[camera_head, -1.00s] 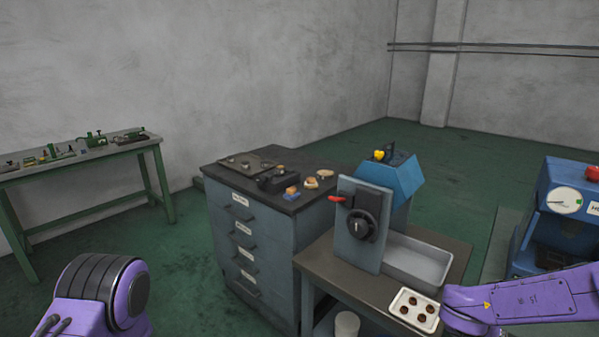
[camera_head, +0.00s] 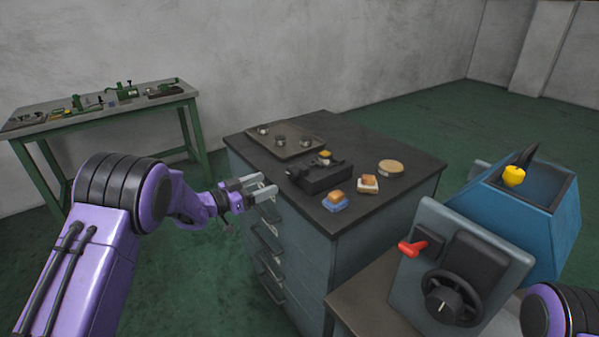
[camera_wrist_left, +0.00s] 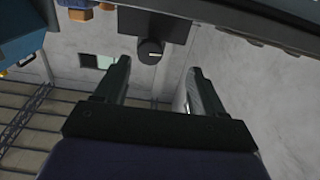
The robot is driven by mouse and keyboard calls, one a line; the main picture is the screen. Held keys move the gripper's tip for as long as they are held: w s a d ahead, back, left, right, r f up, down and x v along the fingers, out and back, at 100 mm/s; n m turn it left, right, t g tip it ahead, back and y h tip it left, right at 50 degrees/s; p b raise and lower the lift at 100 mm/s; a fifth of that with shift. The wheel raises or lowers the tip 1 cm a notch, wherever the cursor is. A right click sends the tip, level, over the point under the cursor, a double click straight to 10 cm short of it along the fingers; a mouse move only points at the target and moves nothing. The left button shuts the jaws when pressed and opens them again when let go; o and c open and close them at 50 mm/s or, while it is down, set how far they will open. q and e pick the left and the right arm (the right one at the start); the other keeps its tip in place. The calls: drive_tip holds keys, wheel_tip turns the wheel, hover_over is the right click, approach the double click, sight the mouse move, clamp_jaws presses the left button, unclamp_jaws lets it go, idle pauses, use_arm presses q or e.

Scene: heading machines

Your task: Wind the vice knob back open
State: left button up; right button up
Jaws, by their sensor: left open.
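The small black vice (camera_head: 325,178) sits on the dark cabinet top, with a small yellowish piece at its top. Its round black knob (camera_wrist_left: 150,50) with a pale mark shows in the left wrist view, below the vice body (camera_wrist_left: 150,20). My left gripper (camera_head: 267,184) is at the cabinet's left edge, left of the vice, with a gap between them. In the left wrist view my left gripper (camera_wrist_left: 157,68) is open and empty, and the knob appears between the fingertips, apart from them. My right gripper is out of view.
A tray (camera_head: 285,140) with several small round parts lies behind the vice. Blue (camera_head: 335,203) and white (camera_head: 367,184) brushes and a round tan-topped piece (camera_head: 391,168) lie near it. A machine panel with a black handwheel (camera_head: 452,298) and red lever (camera_head: 412,248) stands at right.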

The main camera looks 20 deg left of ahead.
sight(289, 175)
use_arm(q)
drive_tip(key=d, duration=0.1)
drive_tip(key=w+d+r+p, duration=0.1)
drive_tip(key=d, duration=0.1)
drive_tip(key=d+r, duration=0.1)
drive_tip(key=shift+w+d+r, duration=0.1)
drive_tip(key=shift+w+d, duration=0.05)
drive_tip(key=shift+w, duration=0.25)
drive_tip(key=w, duration=0.1)
drive_tip(key=w+d+f, duration=0.1)
drive_tip(key=w+f, duration=0.1)
drive_tip(key=w, duration=0.1)
drive_tip(key=shift+w+d+p, duration=0.1)
drive_tip(key=shift+d+p, duration=0.2)
drive_tip(key=shift+s+r, duration=0.4)
drive_tip(key=shift+r, duration=0.05)
drive_tip(key=shift+f, duration=0.1)
drive_tip(key=c, duration=1)
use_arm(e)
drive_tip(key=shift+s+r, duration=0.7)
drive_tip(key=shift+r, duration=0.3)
